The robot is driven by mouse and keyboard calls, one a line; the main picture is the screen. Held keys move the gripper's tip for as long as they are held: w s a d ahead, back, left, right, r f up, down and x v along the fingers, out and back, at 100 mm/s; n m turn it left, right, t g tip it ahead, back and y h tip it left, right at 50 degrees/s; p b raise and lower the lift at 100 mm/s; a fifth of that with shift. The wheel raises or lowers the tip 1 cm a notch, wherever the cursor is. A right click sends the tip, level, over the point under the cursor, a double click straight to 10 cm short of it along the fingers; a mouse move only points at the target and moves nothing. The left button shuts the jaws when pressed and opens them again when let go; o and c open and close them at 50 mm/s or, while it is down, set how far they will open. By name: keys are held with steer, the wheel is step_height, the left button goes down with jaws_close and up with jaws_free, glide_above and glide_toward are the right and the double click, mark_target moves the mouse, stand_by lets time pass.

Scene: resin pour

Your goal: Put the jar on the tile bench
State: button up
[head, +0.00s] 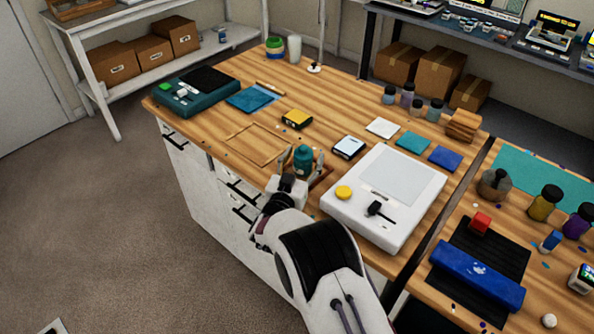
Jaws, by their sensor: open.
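A teal jar with a dark lid (303,155) stands on the wooden workbench near its front edge, by a small wooden tray or frame (322,179). My gripper (302,163) reaches in from the front with its fingers open, one on each side of the jar. I cannot tell whether the fingers touch it. The lower part of the jar is partly hidden by my gripper. Flat white (383,128), teal (411,143) and blue (445,158) tiles lie on the same workbench (225,118). I cannot tell which surface is the tile bench.
A second wooden bench (551,300) at right holds several jars and a blue roller-like tool (476,274).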

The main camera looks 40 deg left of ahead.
steer(key=shift+s, duration=0.1)
steer(key=shift+v, duration=5.9)
steer(key=shift+r, duration=0.1)
